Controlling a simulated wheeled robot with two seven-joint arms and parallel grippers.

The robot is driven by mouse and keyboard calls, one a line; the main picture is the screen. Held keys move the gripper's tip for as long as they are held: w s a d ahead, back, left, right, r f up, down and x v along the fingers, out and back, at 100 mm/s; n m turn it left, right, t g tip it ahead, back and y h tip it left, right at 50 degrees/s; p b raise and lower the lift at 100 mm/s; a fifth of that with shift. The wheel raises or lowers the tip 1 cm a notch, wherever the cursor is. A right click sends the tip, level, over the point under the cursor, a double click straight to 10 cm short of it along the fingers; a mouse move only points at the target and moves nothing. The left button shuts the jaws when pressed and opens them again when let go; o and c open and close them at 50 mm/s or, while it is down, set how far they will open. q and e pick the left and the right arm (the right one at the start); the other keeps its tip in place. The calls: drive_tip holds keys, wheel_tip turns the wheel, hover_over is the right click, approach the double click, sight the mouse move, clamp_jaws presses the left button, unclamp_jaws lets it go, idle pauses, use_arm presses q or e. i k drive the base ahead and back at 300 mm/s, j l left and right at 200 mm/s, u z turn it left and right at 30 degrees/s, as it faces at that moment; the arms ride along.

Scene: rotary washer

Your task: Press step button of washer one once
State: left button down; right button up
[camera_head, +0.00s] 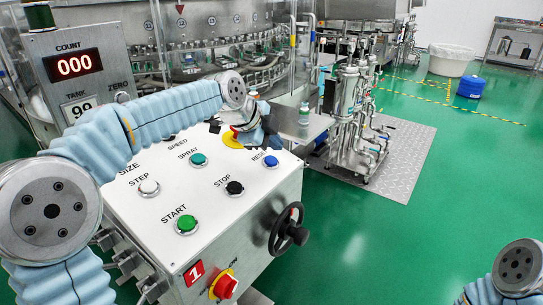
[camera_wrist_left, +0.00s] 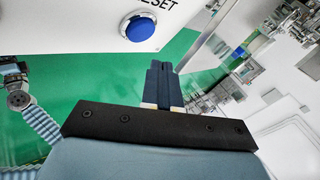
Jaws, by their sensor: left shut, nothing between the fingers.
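The white control panel (camera_head: 205,220) carries a red label "1" (camera_head: 194,273) on its front. Its STEP button (camera_head: 149,188) is a white knob at the panel's left, upright and uncovered. My left arm reaches over the panel's far side, and my left gripper (camera_head: 262,137) is near the far right edge, well away from STEP and partly hidden by its own wrist. In the left wrist view the fingers (camera_wrist_left: 162,88) are shut and empty, below the blue RESET button (camera_wrist_left: 138,27) in the picture. My right gripper is out of view.
Green START (camera_head: 186,225), black STOP (camera_head: 235,188), teal SPRAY (camera_head: 198,159) and blue RESET (camera_head: 271,161) share the panel. A black handwheel (camera_head: 288,228) and a red knob (camera_head: 225,286) stick out from the box. A counter display (camera_head: 74,65) reads 000.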

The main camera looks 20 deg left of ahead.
sight(149, 187)
drive_tip(key=k, duration=1)
